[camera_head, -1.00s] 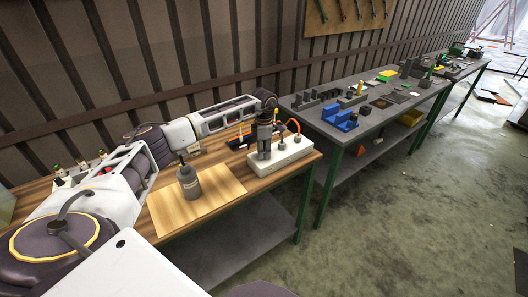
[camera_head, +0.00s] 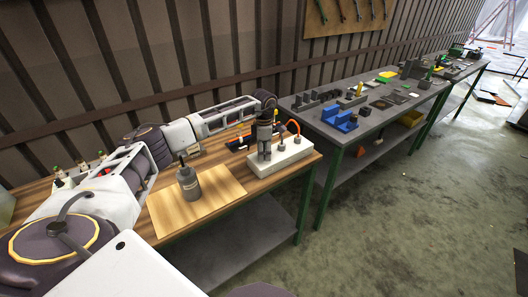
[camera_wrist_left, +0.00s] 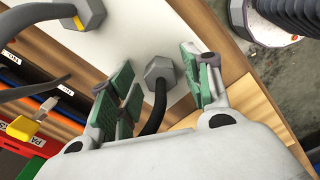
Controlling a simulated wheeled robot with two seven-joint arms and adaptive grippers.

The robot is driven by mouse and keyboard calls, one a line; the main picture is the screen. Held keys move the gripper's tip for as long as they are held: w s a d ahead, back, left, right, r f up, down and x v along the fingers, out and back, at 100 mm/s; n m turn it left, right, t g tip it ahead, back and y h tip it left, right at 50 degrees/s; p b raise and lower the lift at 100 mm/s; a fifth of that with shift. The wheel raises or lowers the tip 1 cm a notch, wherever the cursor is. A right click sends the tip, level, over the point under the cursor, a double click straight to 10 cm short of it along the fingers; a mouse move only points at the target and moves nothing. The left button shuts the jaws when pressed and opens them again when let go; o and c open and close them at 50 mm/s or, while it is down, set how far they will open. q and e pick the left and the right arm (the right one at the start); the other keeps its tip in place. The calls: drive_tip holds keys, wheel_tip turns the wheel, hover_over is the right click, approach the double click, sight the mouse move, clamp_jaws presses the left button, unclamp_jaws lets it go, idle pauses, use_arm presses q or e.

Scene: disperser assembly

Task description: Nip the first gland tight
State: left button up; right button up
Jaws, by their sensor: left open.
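My left gripper (camera_head: 264,153) points down at the near-left end of a white block (camera_head: 291,158) on the wooden bench. In the left wrist view the gripper (camera_wrist_left: 160,78) is open, its green-padded fingers on either side of a grey hex gland (camera_wrist_left: 163,70). A dark cable (camera_wrist_left: 158,108) runs from this gland between the fingers. Gaps show between the pads and the gland. Another hex gland (camera_wrist_left: 88,13) sits on the block at the upper left of that view. My right gripper is out of view.
A grey table (camera_head: 362,124) with a blue fixture (camera_head: 340,119) stands to the right.

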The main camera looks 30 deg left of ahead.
use_arm(q)
drive_tip(key=shift+r, duration=0.15)
wheel_tip(320, 180, up, 12)
drive_tip(key=shift+f, duration=0.1)
idle(0.6)
idle(0.4)
